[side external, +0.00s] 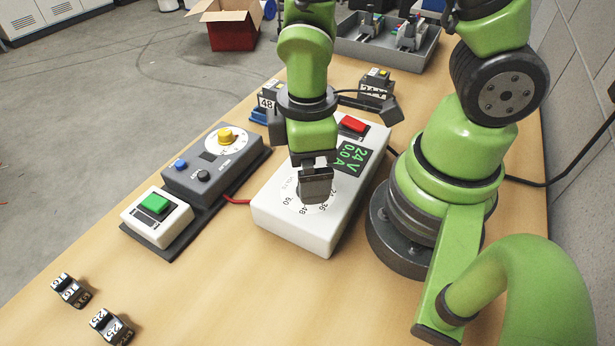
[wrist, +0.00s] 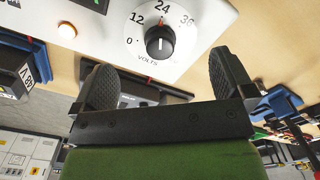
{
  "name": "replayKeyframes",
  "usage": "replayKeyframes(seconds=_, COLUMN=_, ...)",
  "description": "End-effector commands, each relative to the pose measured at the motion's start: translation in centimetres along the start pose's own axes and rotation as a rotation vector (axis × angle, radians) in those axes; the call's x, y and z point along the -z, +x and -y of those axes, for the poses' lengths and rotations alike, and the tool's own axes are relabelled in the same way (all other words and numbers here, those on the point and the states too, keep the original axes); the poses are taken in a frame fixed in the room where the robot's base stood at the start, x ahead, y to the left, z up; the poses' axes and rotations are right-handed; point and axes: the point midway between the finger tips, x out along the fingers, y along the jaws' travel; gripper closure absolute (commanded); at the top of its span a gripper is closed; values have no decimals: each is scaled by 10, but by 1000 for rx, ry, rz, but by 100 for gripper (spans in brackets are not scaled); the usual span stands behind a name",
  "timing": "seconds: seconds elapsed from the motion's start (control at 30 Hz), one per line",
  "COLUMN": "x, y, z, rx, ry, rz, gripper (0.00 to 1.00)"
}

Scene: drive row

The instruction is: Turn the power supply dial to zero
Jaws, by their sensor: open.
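The white power supply (side external: 268,207) stands on the table below my arm. Its green display (side external: 350,158) reads 24 V and 0.0 A. In the wrist view, its dark dial (wrist: 160,42) sits on a round scale marked in volts, and the pointer is towards 24. The zero mark is at the scale's lower left there. My gripper (side external: 315,188) is over the dial and hides the knob in the side view. In the wrist view its two fingers (wrist: 162,66) are open, one to each side of the dial, with nothing between them. I cannot tell their exact height above it.
A red rocker switch (side external: 353,124) is on the supply's far end. A grey box with a yellow knob (side external: 227,135) and a box with a green button (side external: 155,203) stand left. Small labelled blocks (side external: 71,290) lie at front left. The front table is mostly clear.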

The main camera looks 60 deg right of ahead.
Motion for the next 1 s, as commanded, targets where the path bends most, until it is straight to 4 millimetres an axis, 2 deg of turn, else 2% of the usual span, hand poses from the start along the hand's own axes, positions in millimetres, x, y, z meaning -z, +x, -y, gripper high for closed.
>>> replayKeyframes(seconds=0.6, x=0, y=28, z=0, rx=-2, ry=-3, rz=3, gripper=0)
replayKeyframes(seconds=0.93, x=0, y=31, z=0, rx=0, ry=-3, rz=0, gripper=0)
replayKeyframes(seconds=0.97, x=0, y=31, z=0, rx=0, ry=-3, rz=0, gripper=5)
replayKeyframes(seconds=1.0, x=0, y=31, z=0, rx=0, ry=-3, rz=0, gripper=14)
